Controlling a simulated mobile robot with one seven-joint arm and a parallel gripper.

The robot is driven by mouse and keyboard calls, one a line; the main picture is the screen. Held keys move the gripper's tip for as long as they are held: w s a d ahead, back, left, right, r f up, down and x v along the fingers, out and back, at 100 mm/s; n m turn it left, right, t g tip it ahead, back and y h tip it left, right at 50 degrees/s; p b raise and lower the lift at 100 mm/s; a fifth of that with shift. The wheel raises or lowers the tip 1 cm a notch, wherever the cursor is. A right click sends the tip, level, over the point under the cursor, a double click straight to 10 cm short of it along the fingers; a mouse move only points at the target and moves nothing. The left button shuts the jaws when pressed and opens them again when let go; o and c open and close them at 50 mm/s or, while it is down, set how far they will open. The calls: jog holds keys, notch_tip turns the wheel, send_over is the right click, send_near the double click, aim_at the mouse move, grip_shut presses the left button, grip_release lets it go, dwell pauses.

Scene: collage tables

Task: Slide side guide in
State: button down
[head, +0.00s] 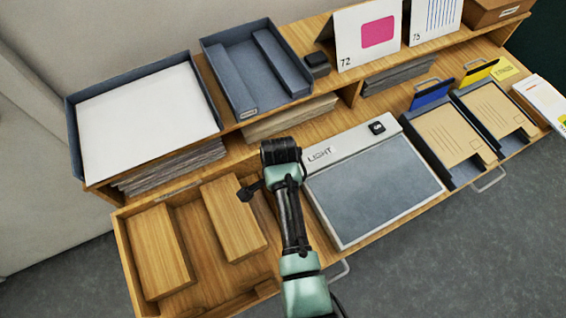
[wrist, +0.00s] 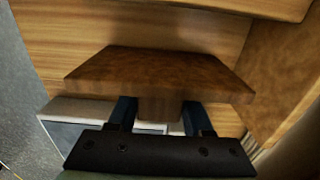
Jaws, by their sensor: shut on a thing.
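An open wooden drawer holds two long wooden side guides, the left one (head: 158,250) and the right one (head: 231,220). A strip of drawer floor shows between them. My gripper (head: 247,190) is at the right guide's right edge. In the wrist view, a brown wooden piece (wrist: 160,75), apparently this guide, fills the middle. My gripper's two dark fingers (wrist: 160,118) are on either side of a small wooden tab under it and are shut on it. My arm hides part of the drawer's right side.
A light box (head: 375,185) lies right of my arm. A paper tray (head: 150,115) and a grey-blue tray with two inner strips (head: 255,65) stand on the shelf behind. Envelope trays (head: 450,145) are at the right. Grey floor is clear in front.

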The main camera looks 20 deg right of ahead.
jog(key=a+p, duration=0.1)
jog(key=a, duration=0.2)
jog(key=shift+s+a+r, duration=0.1)
jog(key=shift+a+r, duration=0.05)
jog(key=shift+a, duration=0.4)
jog(key=shift+c, duration=1.6)
grip_release()
jog(key=shift+a, duration=0.1)
jog(key=shift+r, duration=0.25)
notch_tip(320, 180, up, 12)
jog(key=shift+r, duration=0.15)
